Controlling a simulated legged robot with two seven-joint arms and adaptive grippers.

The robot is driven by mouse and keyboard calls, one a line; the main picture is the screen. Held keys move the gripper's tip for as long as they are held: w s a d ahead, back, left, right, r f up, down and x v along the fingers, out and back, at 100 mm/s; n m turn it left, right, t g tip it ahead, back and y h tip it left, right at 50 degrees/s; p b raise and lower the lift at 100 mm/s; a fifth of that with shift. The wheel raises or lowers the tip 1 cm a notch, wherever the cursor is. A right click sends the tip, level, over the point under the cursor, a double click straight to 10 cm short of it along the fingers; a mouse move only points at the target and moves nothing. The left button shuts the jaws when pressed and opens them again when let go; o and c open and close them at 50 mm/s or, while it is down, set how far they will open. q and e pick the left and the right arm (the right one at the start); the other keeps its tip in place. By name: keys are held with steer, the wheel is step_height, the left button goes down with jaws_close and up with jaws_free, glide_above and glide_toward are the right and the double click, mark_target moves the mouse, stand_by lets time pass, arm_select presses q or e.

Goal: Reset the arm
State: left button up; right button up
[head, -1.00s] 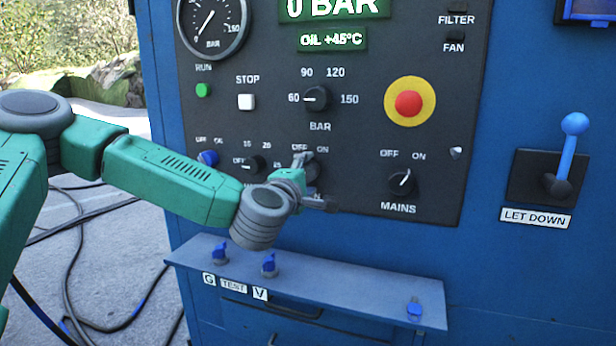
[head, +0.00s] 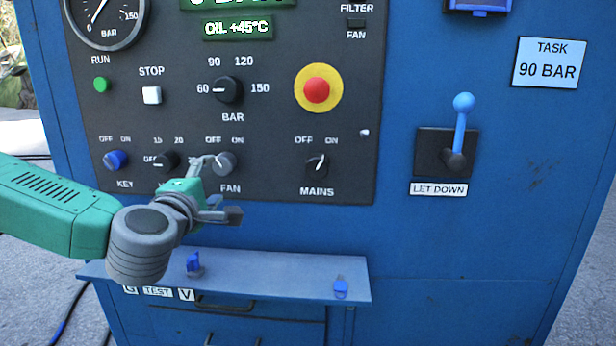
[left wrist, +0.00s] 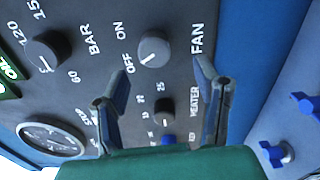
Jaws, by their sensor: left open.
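My left gripper (head: 218,188) is open and empty in front of the lower part of the dark control panel. The grey FAN knob (head: 224,163) is just beyond its fingers, and one fingertip overlaps the knob's left edge in the head view. In the left wrist view the gripper (left wrist: 160,80) has its fingers spread, with the FAN knob (left wrist: 153,50) ahead of the gap and apart from both. That knob's white mark points towards OFF. My right gripper is in neither view.
The panel carries a BAR knob (head: 228,90), MAINS knob (head: 316,164), blue KEY switch (head: 116,160) and red emergency button (head: 316,90). A blue LET DOWN lever (head: 461,130) is at right. A shelf (head: 270,275) juts out below. A card (head: 548,63) reads 90 BAR.

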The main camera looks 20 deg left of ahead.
arm_select(q)
steer(key=s+d+f+m+g+h+p, duration=0.1)
steer(key=d+f+m+g+h, duration=0.1)
steer(key=d+f+m, duration=0.35)
steer(key=s+d+f+m+g+h, duration=0.1)
steer(key=d+f+m+h, duration=0.15)
steer(key=f, duration=0.65)
steer(key=s+d+f+m+g+h+p, duration=0.1)
steer(key=s+d+f+m+g, duration=0.15)
steer(key=s+f, duration=0.35)
steer(key=s+d+f+m+g+h, duration=0.1)
steer(key=s+d+f+m+g, duration=0.2)
steer(key=f, duration=0.6)
steer(key=s+a+f+m+g+y, duration=0.1)
steer(key=s+f+m+g, duration=0.3)
steer(key=s, duration=0.6)
steer(key=s+a+f+m+g+y+p, duration=0.1)
steer(key=s+a+f+m+g, duration=0.2)
steer(key=s+f, duration=0.4)
steer(key=s+a+m, duration=0.1)
steer(key=s, duration=0.2)
steer(key=shift+a+g, duration=0.2)
steer(key=shift+g, duration=0.15)
steer(key=o, duration=0.6)
steer(key=shift+s+a+f+m, duration=0.1)
steer(key=shift+s+a+m, duration=0.15)
steer(key=shift+s+m, duration=0.25)
steer(key=o, duration=0.4)
steer(key=shift+s+a, duration=0.1)
